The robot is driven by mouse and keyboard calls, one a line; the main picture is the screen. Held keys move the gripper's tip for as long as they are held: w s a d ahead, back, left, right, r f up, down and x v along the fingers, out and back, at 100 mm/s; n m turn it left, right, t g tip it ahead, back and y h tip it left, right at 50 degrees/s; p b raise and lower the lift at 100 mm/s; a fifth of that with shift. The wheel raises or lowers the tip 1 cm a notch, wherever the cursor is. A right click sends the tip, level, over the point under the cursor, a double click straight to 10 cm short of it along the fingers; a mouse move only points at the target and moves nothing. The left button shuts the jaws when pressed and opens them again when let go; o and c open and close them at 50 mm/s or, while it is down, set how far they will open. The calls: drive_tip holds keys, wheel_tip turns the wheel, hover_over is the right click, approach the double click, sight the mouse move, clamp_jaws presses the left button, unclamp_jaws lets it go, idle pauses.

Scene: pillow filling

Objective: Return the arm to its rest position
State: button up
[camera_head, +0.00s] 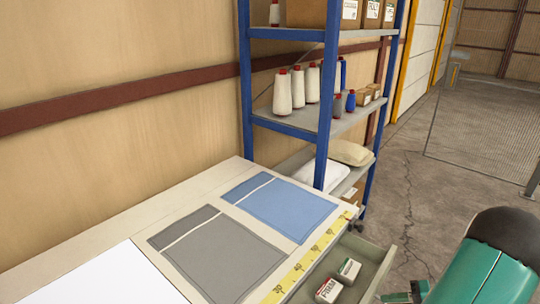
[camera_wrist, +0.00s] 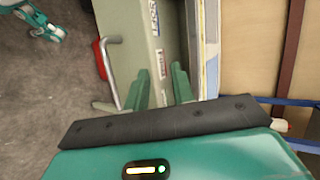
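My arm shows teal at the lower right of the head view. My gripper (camera_head: 405,296) is low there, just right of the open drawer (camera_head: 376,276), partly cut off by the bottom edge. In the wrist view my gripper (camera_wrist: 160,70) has two green fingers with a clear gap between them. Nothing is seen held between them. The grey drawer (camera_wrist: 130,45) lies beyond the fingertips; I cannot tell the exact distance. Two small labelled boxes, one in front (camera_head: 328,290) and one behind (camera_head: 349,269), stand in the drawer.
The worktable (camera_head: 215,180) bears a grey fabric panel (camera_head: 222,258), a blue one (camera_head: 285,208) and a yellow measuring strip (camera_head: 318,252). A blue-framed shelf (camera_head: 246,80) holds thread cones (camera_head: 282,93) and pillows (camera_head: 348,152). Floor (camera_head: 425,190) to the right is clear.

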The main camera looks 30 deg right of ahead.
drive_tip(key=w+a+r+n+g+h, duration=0.1)
drive_tip(key=w+a+r+n+g, duration=0.25)
drive_tip(key=w+a+r, duration=0.5)
drive_tip(key=w+a+r+n+g+h, duration=0.2)
drive_tip(key=w+a+r+g, duration=0.3)
drive_tip(key=a, duration=0.6)
drive_tip(key=s+a+r+n+t+h, duration=0.2)
drive_tip(key=a+r, duration=0.4)
drive_tip(key=a, duration=0.4)
drive_tip(key=s+a+r+n+t+h, duration=0.2)
drive_tip(key=a+r, duration=0.4)
drive_tip(key=a, duration=0.3)
drive_tip(key=shift+s+a+r+n+h, duration=0.15)
drive_tip(key=shift+s+a+n+h, duration=0.25)
drive_tip(key=shift+s+n+h, duration=0.25)
drive_tip(key=shift+d+t, duration=0.1)
drive_tip(key=shift+t, duration=0.15)
